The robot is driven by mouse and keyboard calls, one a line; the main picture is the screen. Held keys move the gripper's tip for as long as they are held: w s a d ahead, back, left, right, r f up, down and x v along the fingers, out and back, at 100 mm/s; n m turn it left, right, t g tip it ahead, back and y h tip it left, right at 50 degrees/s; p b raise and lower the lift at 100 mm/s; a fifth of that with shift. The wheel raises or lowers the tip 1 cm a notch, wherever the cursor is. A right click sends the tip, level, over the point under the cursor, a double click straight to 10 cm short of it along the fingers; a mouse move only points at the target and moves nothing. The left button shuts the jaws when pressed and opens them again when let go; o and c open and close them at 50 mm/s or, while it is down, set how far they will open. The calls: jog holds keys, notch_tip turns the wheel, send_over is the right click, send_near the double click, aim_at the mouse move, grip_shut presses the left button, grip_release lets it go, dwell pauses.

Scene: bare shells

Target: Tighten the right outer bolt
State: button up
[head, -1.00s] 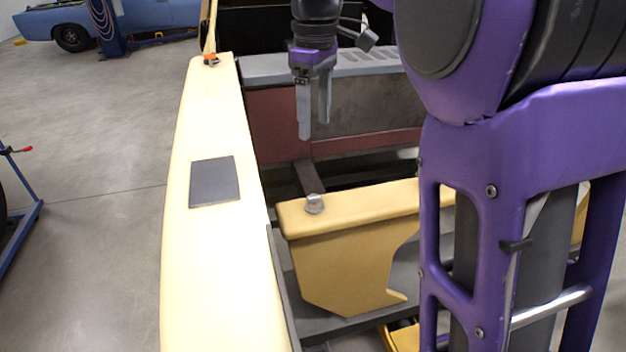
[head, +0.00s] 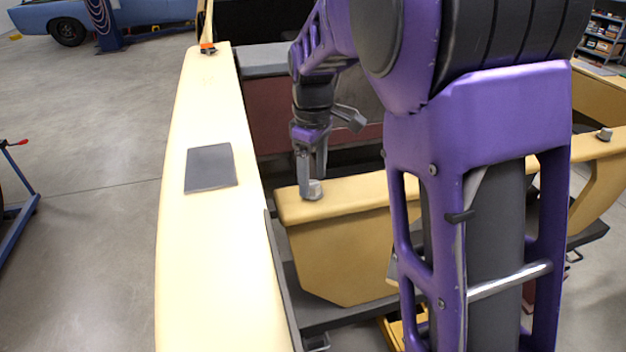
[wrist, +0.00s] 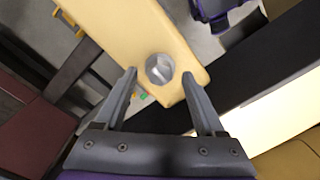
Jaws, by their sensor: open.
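A grey metal bolt (head: 316,190) stands on the left end of a yellow beam (head: 350,200) in the head view. My gripper (head: 312,186) points down, with its fingertips right at this bolt. In the wrist view the bolt's round head (wrist: 160,69) lies between the two open fingers of my gripper (wrist: 160,76), with a gap on each side. I cannot tell how far down the tips reach beside it. A second grey bolt (head: 605,134) stands on the beam's right part, far from my gripper. My arm hides the middle of the beam.
A long cream body panel (head: 200,270) with a dark square pad (head: 210,168) runs along the left of the beam. A reddish-brown panel (head: 270,122) stands behind. Dark frame rails lie below. The grey floor (head: 80,260) at far left is open.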

jog(key=shift+f, duration=0.45)
jog(key=shift+c, duration=0.2)
grip_shut()
